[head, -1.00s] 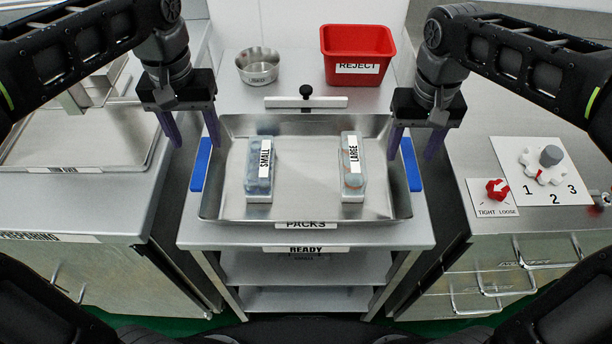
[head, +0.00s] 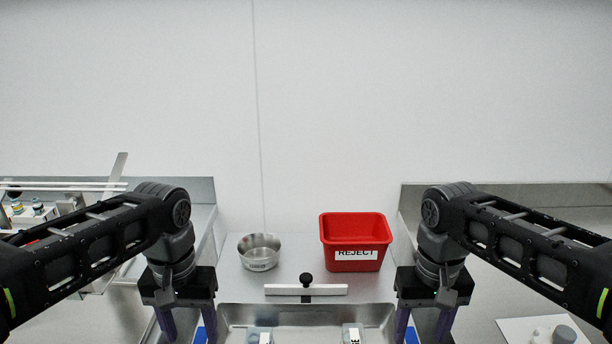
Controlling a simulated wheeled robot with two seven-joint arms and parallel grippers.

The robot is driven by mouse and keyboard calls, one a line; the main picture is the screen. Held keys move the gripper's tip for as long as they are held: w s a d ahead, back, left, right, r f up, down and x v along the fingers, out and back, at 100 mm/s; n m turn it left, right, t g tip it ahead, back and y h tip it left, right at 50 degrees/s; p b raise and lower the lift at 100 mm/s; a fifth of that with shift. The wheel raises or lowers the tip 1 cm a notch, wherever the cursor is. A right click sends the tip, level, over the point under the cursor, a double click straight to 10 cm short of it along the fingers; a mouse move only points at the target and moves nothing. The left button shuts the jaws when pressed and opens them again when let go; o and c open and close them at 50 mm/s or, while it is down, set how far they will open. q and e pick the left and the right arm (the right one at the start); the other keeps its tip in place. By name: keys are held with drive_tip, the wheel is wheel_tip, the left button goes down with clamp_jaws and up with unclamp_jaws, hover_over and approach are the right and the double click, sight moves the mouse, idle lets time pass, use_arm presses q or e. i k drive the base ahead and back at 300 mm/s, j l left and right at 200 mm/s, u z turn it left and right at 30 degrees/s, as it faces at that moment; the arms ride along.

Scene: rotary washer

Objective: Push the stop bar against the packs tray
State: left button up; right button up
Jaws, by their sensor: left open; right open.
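The stop bar (head: 330,290) is a pale metal bar with a black knob (head: 306,279). It lies along the far side of the packs tray (head: 290,311), close to its far rim. The tray is cut off by the bottom of the picture, and only the tops of two packs (head: 263,335) (head: 353,333) show in it. My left gripper (head: 188,328) is open beside the tray's left blue handle. My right gripper (head: 422,326) is open beside the tray's right blue handle. The fingertips are at or below the picture edge, so contact with the handles cannot be seen.
A steel bowl (head: 259,252) stands behind the stop bar to the left. A red REJECT bin (head: 355,243) stands behind it to the right. A white wall closes off the back. A dial plate (head: 540,330) is at the lower right.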

sight(305, 289)
drive_tip(key=k, duration=1)
